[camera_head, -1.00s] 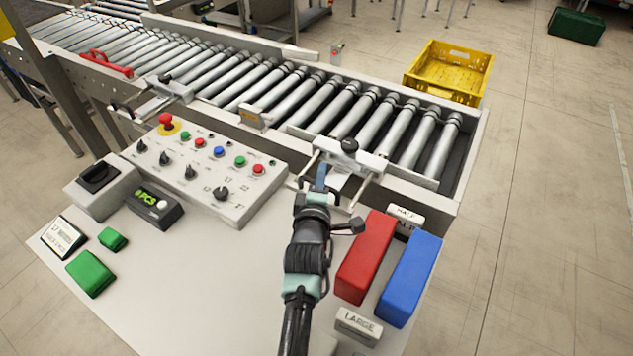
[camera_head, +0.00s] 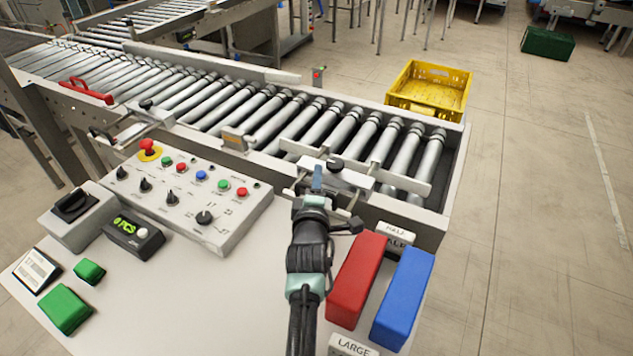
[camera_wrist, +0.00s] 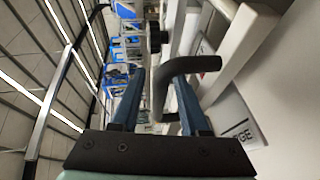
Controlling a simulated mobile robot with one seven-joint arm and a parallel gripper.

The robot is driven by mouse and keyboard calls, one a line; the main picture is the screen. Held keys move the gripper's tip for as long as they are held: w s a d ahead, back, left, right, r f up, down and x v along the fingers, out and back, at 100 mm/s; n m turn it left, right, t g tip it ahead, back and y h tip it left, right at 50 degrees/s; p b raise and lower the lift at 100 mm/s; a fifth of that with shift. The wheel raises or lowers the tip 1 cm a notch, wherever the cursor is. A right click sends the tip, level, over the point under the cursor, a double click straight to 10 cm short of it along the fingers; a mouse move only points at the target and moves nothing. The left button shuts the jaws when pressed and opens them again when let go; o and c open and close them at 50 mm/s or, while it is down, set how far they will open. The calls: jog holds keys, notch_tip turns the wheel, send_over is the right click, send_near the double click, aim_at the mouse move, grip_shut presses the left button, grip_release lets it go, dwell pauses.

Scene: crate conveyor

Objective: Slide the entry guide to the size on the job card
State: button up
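The entry guide (camera_head: 385,182) is a pale rail over the right end of the roller conveyor, with a black knob (camera_head: 335,163) on its bracket. My gripper (camera_head: 317,178) is at the bracket on the near side of the conveyor. In the wrist view, my gripper (camera_wrist: 158,100) has its two blue fingers apart, with a dark bent handle (camera_wrist: 160,85) between them. Gaps show beside the handle, so the fingers do not appear closed on it. The job card (camera_head: 36,270) stands at the left of the desk; its text is too small to read.
A red block (camera_head: 357,280) and a blue block (camera_head: 403,298) lie right of my arm, near labels HALF (camera_head: 396,231) and LARGE (camera_head: 352,346). A button panel (camera_head: 190,200) is to the left. A yellow crate (camera_head: 430,90) stands beyond the conveyor.

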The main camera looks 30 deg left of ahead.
jog(key=shift+d, duration=0.1)
jog(key=v, duration=1.3)
